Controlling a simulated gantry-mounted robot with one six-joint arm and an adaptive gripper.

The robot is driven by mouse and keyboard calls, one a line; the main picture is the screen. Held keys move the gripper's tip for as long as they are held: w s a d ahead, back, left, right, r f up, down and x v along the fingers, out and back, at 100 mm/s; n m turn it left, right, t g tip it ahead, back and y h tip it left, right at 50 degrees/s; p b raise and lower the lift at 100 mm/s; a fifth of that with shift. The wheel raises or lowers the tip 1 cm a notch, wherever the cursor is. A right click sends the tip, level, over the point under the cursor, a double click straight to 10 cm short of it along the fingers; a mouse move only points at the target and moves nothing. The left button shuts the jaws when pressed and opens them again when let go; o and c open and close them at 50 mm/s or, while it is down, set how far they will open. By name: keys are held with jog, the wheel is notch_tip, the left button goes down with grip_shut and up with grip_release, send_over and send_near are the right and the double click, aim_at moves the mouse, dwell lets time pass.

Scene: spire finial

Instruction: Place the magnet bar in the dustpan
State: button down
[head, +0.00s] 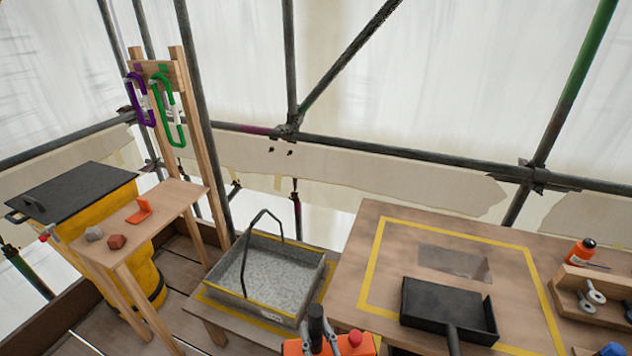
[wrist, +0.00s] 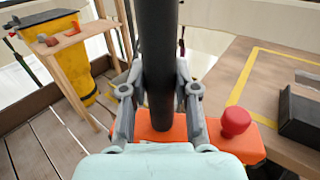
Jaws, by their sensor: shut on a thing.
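The magnet bar (head: 358,345) is an orange block with a black upright handle and a red knob, at the bottom edge of the head view. It also shows in the wrist view (wrist: 248,138). My gripper (wrist: 160,92) is shut on the black handle, one grey finger on each side. The orange block hangs below the fingers, its underside hidden. The dustpan (head: 440,303) is a black open pan with a handle towards the front, on the right wooden table. Its edge shows at the right of the wrist view (wrist: 302,120). The magnet bar is left of and nearer than the dustpan.
A grey tray (head: 312,290) with a tall dark handle stands left of the table (head: 345,262). The table has a yellow tape outline and a dark recess (head: 455,262). A wooden box of shackles (head: 600,312) and an orange bottle (head: 580,252) are at right.

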jog(key=shift+d+r+p, duration=0.15)
jog(key=shift+r+p, duration=0.4)
jog(key=shift+r, duration=0.35)
jog(key=s+r+m+h+p, duration=0.1)
jog(key=s+r+h+p, duration=0.1)
jog(key=r+p, duration=0.9)
jog(key=s+r+m+h+p, duration=0.2)
jog(key=r+p, duration=1)
jog(key=p, duration=1.2)
jog(key=shift+s+d+t+h, duration=0.4)
jog(key=shift+s+h, duration=0.2)
jog(key=shift+s, duration=0.2)
jog(key=shift+f, duration=0.15)
